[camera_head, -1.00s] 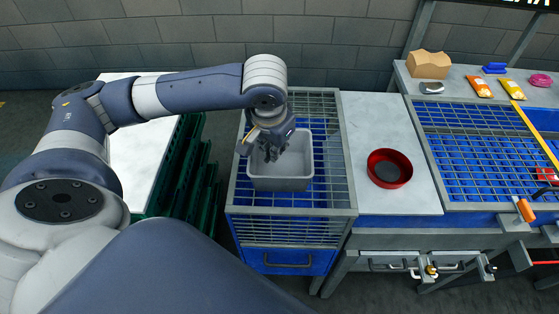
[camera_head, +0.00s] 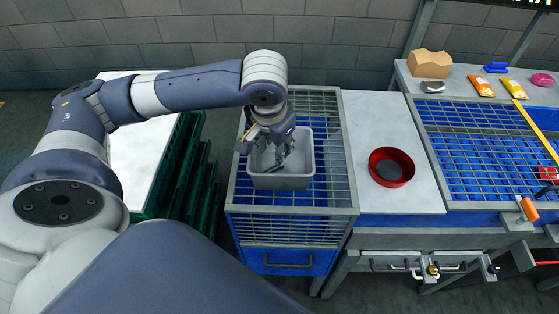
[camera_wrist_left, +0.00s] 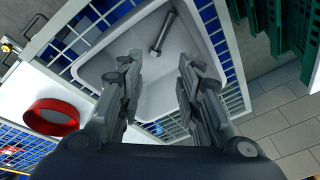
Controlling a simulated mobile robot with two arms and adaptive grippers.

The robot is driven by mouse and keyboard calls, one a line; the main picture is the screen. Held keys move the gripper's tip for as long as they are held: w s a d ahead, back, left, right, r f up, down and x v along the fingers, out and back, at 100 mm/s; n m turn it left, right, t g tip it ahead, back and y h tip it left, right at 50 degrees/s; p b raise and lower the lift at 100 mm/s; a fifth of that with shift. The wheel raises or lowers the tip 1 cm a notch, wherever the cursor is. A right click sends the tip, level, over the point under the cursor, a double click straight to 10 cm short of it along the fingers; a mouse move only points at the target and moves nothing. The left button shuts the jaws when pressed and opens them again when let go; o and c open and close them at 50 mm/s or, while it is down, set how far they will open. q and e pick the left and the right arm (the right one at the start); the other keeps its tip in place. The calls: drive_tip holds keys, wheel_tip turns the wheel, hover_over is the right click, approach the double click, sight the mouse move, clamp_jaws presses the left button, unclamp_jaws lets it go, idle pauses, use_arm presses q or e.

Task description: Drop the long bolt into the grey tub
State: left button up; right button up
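The grey tub (camera_head: 283,183) stands on a wire-grid top in the head view, with its open side up. My left gripper (camera_head: 281,158) points down into the tub's opening. In the left wrist view my left gripper (camera_wrist_left: 156,88) has its two fingers wide apart with nothing between them. The long bolt (camera_wrist_left: 163,33) lies inside the grey tub (camera_wrist_left: 200,75), beyond the fingertips and apart from them. In the head view the gripper partly covers the tub's inside. My right gripper cannot be made out.
A red round bowl (camera_head: 391,167) stands on the pale worktop (camera_head: 360,120) right of the grid. A blue-backed grid (camera_head: 470,140) lies further right. Packets, a cardboard box (camera_head: 429,64) and other items sit on the back shelf. Green crates (camera_head: 190,170) stand at the left.

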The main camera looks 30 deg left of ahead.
use_arm(q)
drive_tip(key=v, duration=1.1)
drive_tip(key=shift+r, duration=0.25)
use_arm(e)
drive_tip(key=shift+s+d, duration=0.1)
drive_tip(key=shift+s, duration=0.1)
